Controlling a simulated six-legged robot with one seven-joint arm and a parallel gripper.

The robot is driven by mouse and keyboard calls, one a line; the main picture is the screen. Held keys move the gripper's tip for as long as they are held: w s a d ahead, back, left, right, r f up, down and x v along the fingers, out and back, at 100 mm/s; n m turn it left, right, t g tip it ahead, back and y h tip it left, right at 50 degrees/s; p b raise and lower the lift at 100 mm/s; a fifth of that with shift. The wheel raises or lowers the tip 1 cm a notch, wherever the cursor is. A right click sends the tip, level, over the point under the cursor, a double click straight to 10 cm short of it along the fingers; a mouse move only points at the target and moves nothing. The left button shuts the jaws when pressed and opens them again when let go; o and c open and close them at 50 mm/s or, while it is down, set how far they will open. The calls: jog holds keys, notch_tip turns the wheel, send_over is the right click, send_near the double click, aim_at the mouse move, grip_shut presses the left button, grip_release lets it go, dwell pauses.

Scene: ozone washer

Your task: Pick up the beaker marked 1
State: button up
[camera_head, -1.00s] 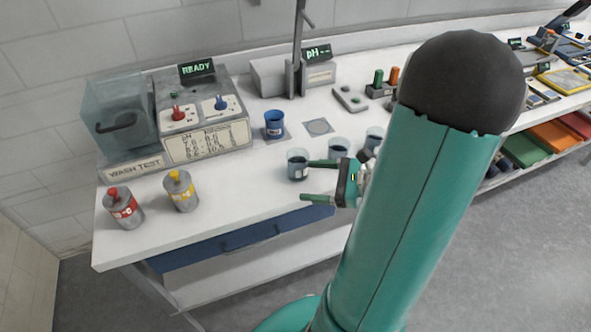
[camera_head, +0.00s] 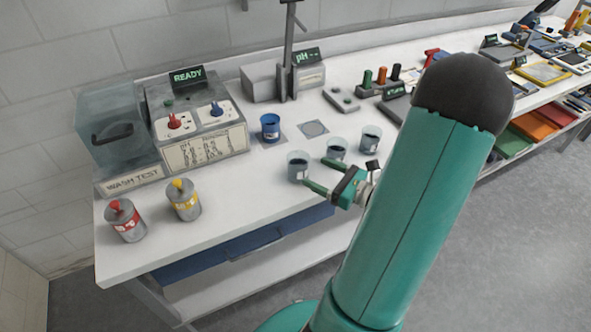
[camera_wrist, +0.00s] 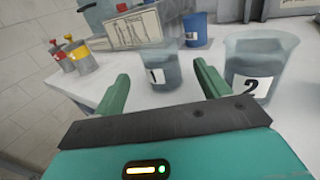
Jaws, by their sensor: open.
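The beaker marked 1 (camera_wrist: 158,68) is a clear glass with a white label, standing upright on the bench. In the head view this beaker (camera_head: 298,166) is the leftmost of three clear beakers. My gripper (camera_head: 317,174) is open and empty beside it at the bench's front edge. In the wrist view the green fingers (camera_wrist: 160,88) point toward beaker 1, which stands ahead, between and beyond the fingertips. The beaker marked 2 (camera_wrist: 257,62) stands just right of the right finger; it also shows in the head view (camera_head: 336,150).
A third clear beaker (camera_head: 371,138) stands farther right. A blue cup (camera_head: 270,128) stands behind beaker 1. Bare bench lies left of beaker 1.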

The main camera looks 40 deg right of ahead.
aim_at(289, 158)
jog(key=x, duration=0.4)
jog(key=shift+d, duration=0.15)
jog(key=x, duration=0.5)
jog(key=shift+s, duration=0.1)
jog(key=c, duration=1.3)
jog(key=shift+o, duration=0.2)
jog(key=shift+r, duration=0.15)
